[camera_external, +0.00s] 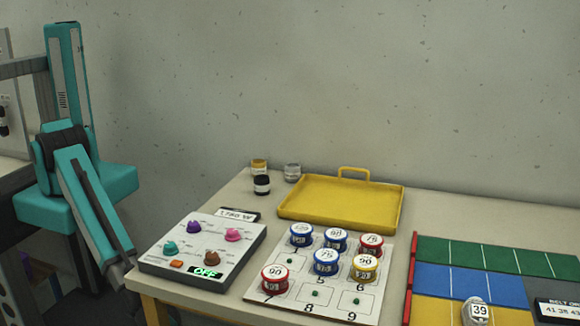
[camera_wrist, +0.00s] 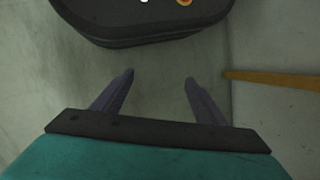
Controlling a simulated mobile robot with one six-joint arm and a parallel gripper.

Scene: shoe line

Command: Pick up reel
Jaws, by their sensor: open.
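Several reels with numbered white tops stand on a white pegboard. Blue reels (camera_external: 326,262) are at its middle and back, red reels (camera_external: 275,278) at its front left and back right, and a yellow-and-red reel (camera_external: 363,267) at its right. No reel shows in the wrist view. In the external view my teal arm hangs at the left, away from the pegboard, and its gripper is not clearly visible.
A yellow tray (camera_external: 340,202) is empty behind the pegboard (camera_external: 255,291). Small jars (camera_external: 262,185) stand left of it. A control panel (camera_external: 205,242) with colored knobs reads OFF. A colored grid board (camera_external: 480,283) is at the right. A dark rounded object (camera_wrist: 145,22) is ahead in the wrist view.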

